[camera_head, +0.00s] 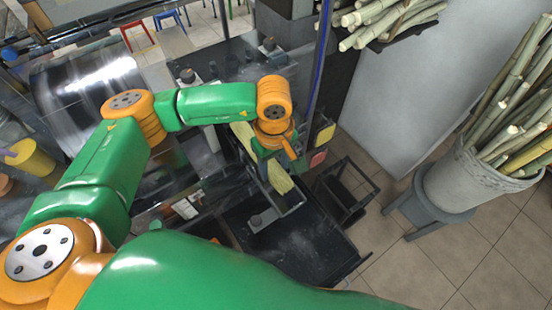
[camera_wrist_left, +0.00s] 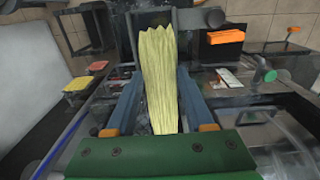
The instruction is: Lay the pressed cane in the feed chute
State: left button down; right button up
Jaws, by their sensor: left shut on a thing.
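My left gripper (camera_head: 272,160) is over the press machinery in the head view, pointing down, and my wrist partly covers it. It is shut on the pressed cane (camera_head: 280,179), a flat, pale yellow-green bundle that shows on both sides of the gripper. In the left wrist view the gripper (camera_wrist_left: 160,74) has its two blue-grey fingers along the sides of the cane (camera_wrist_left: 160,60), whose frayed end points away. The far end is close to dark metal parts of the press. I cannot clearly tell the feed chute from these parts, nor whether the cane touches it. My right gripper is out of view.
A dark tray (camera_head: 305,240) lies below the gripper. Red (camera_head: 317,160) and yellow (camera_head: 325,135) pads stand to its right. A pale bin (camera_head: 470,180) of long canes stands on a grey stool at the right. More canes (camera_head: 390,18) lie at the top. Tiled floor is free between.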

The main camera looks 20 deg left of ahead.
pick_arm(q)
jog(key=f+b, duration=0.1)
jog(key=w+f+b, duration=0.1)
jog(key=f, duration=0.3)
jog(key=shift+w+b, duration=0.25)
jog(key=shift+b, duration=0.15)
jog(key=f+b, duration=0.3)
jog(key=shift+s+b, duration=0.2)
jog(key=shift+b, duration=0.1)
jog(key=shift+r, duration=0.1)
jog(key=shift+w, duration=0.15)
jog(key=shift+c, duration=1)
grip_release()
jog(key=shift+r, duration=0.2)
notch_tip(320, 180, up, 6)
jog(key=shift+r+b, duration=0.1)
jog(key=shift+b, duration=0.7)
jog(key=shift+r, duration=0.3)
jog(key=shift+a+f, duration=0.1)
